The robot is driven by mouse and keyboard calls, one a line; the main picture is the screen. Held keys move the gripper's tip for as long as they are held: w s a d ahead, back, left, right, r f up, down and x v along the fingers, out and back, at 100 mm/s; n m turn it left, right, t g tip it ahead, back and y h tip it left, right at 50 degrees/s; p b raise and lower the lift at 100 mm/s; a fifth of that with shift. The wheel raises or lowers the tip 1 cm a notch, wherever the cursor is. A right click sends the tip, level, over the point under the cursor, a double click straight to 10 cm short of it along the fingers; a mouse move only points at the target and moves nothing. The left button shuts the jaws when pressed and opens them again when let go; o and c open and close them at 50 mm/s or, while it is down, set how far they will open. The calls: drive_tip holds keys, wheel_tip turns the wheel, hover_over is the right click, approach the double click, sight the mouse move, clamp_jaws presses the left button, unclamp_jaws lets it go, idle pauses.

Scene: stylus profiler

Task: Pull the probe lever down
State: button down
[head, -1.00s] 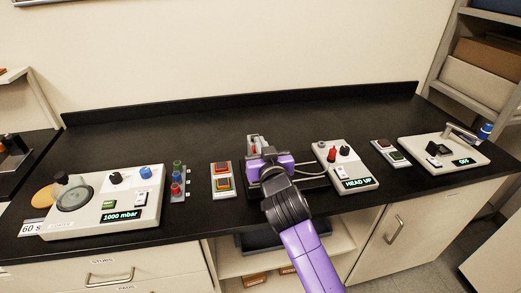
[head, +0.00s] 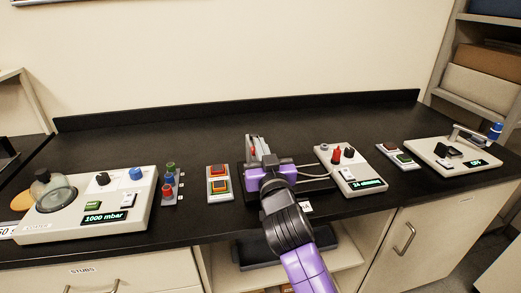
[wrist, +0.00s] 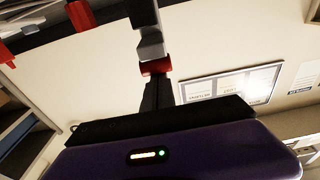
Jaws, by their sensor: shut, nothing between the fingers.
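My gripper (head: 266,166) is at the stylus profiler (head: 254,146), in the middle of the counter. Its purple body covers most of the profiler and its fingertips in the head view. The probe lever cannot be made out there. In the wrist view, dark fingers stand together, shut, with a red piece (wrist: 155,67) at their far end. I cannot tell whether this red piece is part of the lever or whether it is touched. The profiler's control box (head: 350,168) stands to the right; its lit display starts with "24", the rest too small to read.
A coater (head: 125,207) with a glass dome stands at the left. A two-button pad (head: 219,183) sits close left of the profiler. Another button pad (head: 397,156) and a unit with an arm (head: 455,155) stand at the right. The counter behind is clear.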

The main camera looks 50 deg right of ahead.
drive_tip(key=r+p, duration=0.2)
drive_tip(key=r, duration=0.1)
drive_tip(key=w+r+p, duration=0.1)
drive_tip(key=shift+d+r, duration=0.2)
drive_tip(key=shift+d, duration=0.1)
drive_tip(key=b+v, duration=0.2)
drive_tip(key=v, duration=0.8)
drive_tip(key=shift+s+f, duration=0.1)
drive_tip(key=shift+s, duration=0.05)
